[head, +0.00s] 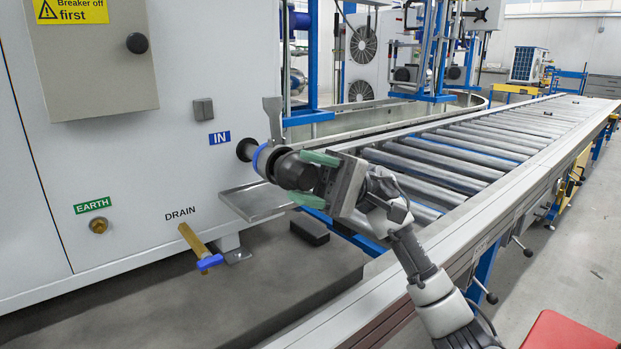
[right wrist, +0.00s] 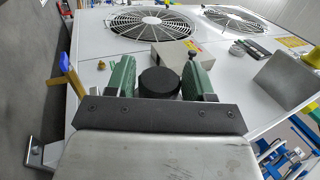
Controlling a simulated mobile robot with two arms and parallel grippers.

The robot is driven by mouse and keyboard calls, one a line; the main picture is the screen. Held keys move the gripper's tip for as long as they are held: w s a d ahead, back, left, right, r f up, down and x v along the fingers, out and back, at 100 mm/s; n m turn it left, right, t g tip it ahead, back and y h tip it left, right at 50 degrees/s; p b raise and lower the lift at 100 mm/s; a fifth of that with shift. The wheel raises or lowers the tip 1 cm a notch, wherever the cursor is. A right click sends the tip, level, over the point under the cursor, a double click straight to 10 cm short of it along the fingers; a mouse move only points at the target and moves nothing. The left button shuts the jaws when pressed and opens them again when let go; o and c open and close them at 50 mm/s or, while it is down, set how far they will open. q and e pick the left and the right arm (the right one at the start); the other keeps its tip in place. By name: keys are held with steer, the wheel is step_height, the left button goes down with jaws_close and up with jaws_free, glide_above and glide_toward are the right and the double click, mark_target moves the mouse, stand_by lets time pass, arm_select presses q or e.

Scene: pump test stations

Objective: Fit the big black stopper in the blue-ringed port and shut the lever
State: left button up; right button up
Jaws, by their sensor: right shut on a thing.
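The blue-ringed port (head: 262,160) sticks out of the white cabinet beside the IN label. Its grey lever (head: 273,118) stands up above the ring, pointing upward. My right gripper (head: 303,178) is in front of the port, its green fingers shut on the big black stopper (head: 287,171). The stopper's round black back shows between the fingers in the right wrist view (right wrist: 160,82). The stopper is lined up with the port and at its mouth; I cannot tell how deep it sits, as the joint is partly hidden. My left gripper is not in view.
A metal drip tray (head: 256,201) juts out below the port. A brass drain tap (head: 192,240) with a blue handle is lower left. A black block (head: 310,231) lies on the dark base. A roller conveyor (head: 450,160) runs along the right.

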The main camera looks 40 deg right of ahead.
steer(key=shift+w+a, duration=0.1)
steer(key=shift+w, duration=1)
stand_by(0.6)
stand_by(0.5)
steer(key=o, duration=0.9)
steer(key=p+v, duration=0.1)
steer(key=v, duration=1)
steer(key=shift+s+r, duration=0.1)
